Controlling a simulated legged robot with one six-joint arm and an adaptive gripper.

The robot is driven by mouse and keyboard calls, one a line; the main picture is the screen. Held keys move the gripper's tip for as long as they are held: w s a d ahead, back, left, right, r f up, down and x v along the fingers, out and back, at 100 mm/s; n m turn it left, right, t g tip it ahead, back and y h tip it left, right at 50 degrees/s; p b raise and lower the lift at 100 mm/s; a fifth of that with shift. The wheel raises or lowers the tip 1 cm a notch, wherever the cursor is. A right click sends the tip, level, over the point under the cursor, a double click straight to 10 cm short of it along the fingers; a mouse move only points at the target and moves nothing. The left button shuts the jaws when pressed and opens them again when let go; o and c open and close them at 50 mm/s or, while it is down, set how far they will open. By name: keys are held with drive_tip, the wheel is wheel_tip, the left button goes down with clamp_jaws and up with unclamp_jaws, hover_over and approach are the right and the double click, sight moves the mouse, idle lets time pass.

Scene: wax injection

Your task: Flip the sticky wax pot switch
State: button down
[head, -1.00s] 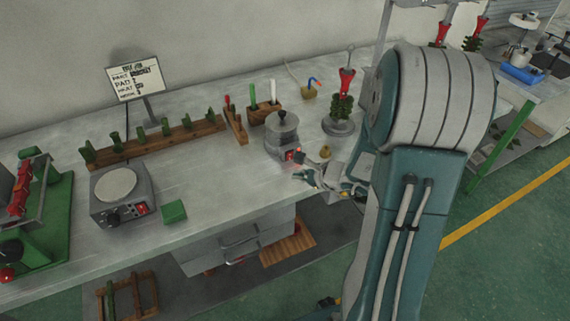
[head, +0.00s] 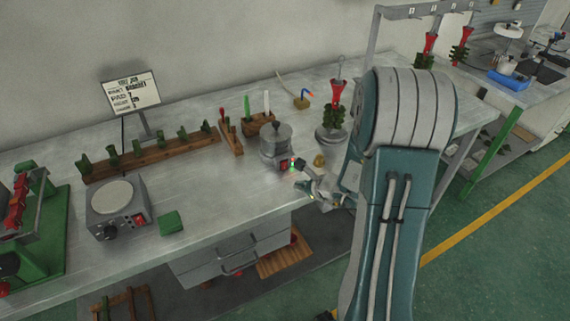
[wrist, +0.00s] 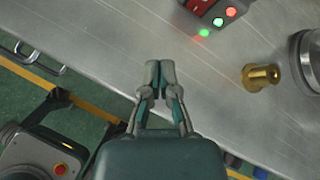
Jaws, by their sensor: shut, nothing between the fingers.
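The sticky wax pot (head: 275,143) is a grey lidded pot on the bench, with a red switch (head: 284,165) low on its front. A small green light (head: 293,166) shows beside the switch. In the wrist view, part of the pot's dark control box (wrist: 208,8) shows at the top edge, with a red light and a lit green light that glows on the bench. My gripper (wrist: 160,68) is shut and empty, its tips apart from the box. In the head view, my gripper (head: 306,187) is just right of and nearer than the pot, partly hidden by my arm.
A brass piece (wrist: 261,77) and a round metal base (wrist: 303,62) stand right of my gripper in the wrist view. A hot plate (head: 117,207) and a green block (head: 169,223) are further left. The bench front between is clear.

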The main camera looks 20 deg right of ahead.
sight(283, 167)
drive_tip(key=shift+w+a+r, duration=0.1)
drive_tip(key=shift+w+r, duration=0.1)
drive_tip(key=shift+w, duration=1.25)
drive_tip(key=shift+w+r, duration=0.2)
drive_tip(key=shift+w, duration=1.25)
drive_tip(key=shift+w+r, duration=0.1)
drive_tip(key=shift+w, duration=0.25)
drive_tip(key=shift+w, duration=0.3)
drive_tip(key=shift+s, duration=0.7)
drive_tip(key=shift+s+f, duration=0.2)
drive_tip(key=shift+s, duration=1.05)
drive_tip(key=shift+s+f, duration=0.15)
drive_tip(key=shift+s, duration=1.1)
